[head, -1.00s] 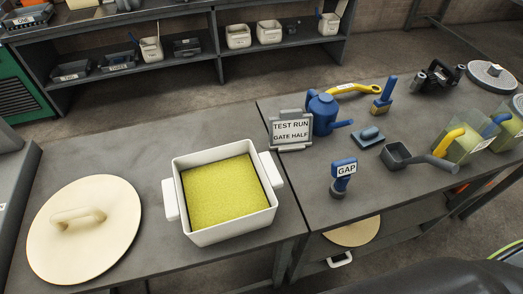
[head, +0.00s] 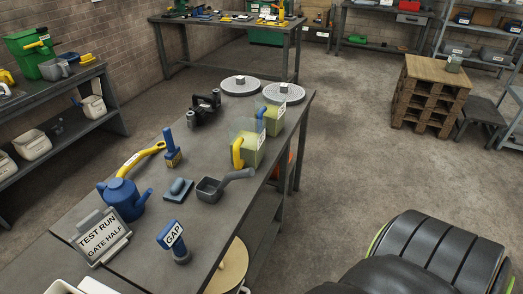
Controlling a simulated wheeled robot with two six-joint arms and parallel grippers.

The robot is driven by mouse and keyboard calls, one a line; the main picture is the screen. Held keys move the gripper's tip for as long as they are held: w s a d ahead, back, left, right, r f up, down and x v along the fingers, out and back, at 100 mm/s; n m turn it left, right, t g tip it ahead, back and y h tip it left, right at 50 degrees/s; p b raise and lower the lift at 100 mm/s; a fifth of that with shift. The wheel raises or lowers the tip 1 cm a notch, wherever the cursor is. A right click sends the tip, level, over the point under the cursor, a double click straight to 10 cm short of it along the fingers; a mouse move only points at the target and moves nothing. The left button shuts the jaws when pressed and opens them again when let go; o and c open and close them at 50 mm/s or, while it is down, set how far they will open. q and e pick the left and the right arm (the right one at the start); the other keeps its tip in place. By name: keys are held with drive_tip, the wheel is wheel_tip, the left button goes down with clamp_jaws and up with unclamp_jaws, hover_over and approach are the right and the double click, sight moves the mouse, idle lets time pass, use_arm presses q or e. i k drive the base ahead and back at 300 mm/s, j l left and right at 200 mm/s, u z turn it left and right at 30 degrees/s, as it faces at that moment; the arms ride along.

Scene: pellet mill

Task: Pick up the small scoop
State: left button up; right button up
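A dark grey scoop (head: 209,190) with a square bowl and a grey handle pointing up and right lies on the long grey workbench (head: 207,222), near its right edge. Just beyond it stand two clear bins of yellowish material. The nearer bin (head: 251,151) has a yellow handle (head: 237,152) at its side, and the farther bin (head: 275,122) has a blue handle (head: 261,113). I cannot tell whether these handles belong to scoops. Neither of my grippers is in view.
Two grey discs (head: 240,86) lie farther back. Open floor (head: 350,170) lies right of the bench.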

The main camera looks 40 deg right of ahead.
sight(226, 182)
drive_tip(key=z, duration=0.95)
drive_tip(key=i+l, duration=0.1)
drive_tip(key=l, duration=0.3)
drive_tip(key=i+l, duration=0.1)
drive_tip(key=l, duration=0.35)
